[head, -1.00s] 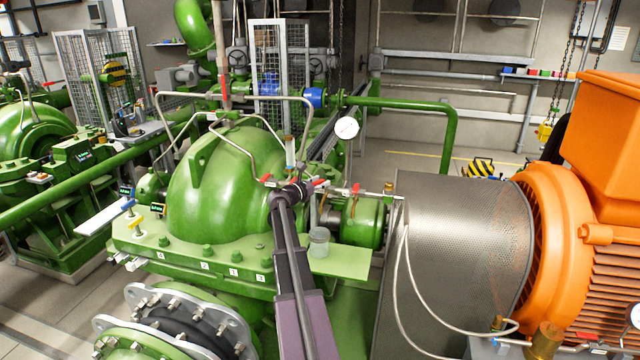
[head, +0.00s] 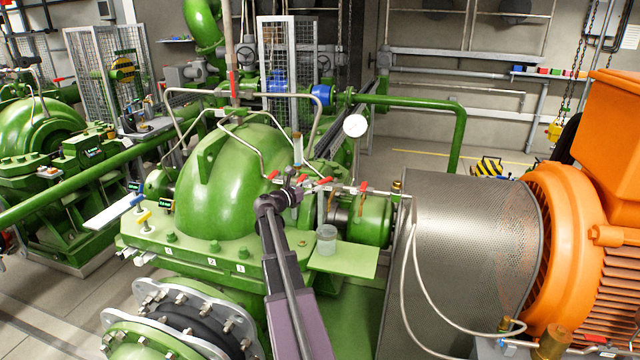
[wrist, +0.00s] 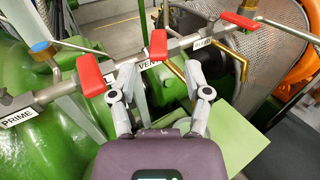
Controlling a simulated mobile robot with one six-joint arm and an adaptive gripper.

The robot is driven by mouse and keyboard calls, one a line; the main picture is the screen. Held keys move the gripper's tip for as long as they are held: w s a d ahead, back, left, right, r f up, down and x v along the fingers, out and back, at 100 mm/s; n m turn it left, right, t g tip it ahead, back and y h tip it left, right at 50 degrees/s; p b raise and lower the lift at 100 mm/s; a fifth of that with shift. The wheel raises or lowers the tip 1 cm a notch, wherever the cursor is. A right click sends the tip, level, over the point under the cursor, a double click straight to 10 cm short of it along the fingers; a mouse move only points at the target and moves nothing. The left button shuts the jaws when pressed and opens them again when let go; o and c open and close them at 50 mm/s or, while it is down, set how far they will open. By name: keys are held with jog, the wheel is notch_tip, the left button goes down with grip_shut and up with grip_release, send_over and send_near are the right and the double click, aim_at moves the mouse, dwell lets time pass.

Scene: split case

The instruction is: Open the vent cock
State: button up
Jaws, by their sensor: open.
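The vent cock's red handle (wrist: 158,45) is the middle one of three on a grey pipe in the wrist view. It lies across the pipe, partly over a label reading "VE". In the head view it is the middle red handle (head: 325,181). My gripper (wrist: 160,72) is open and empty, its two fingers apart and below the handle in the wrist view. The handle shows beyond the gap between the fingertips; contact cannot be told. In the head view my gripper (head: 294,188) is small, just left of the vent handle.
A red handle (wrist: 90,75) by the "PRIME" label is left; another (wrist: 238,21) is right, by a partly readable label. A brass elbow pipe (wrist: 178,73) runs close to my right finger. A clear jar (head: 326,240) stands on the green ledge. A perforated guard (head: 465,250) is to the right.

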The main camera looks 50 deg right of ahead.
jog(key=shift+w+a, duration=0.2)
jog(key=shift+a, duration=1.8)
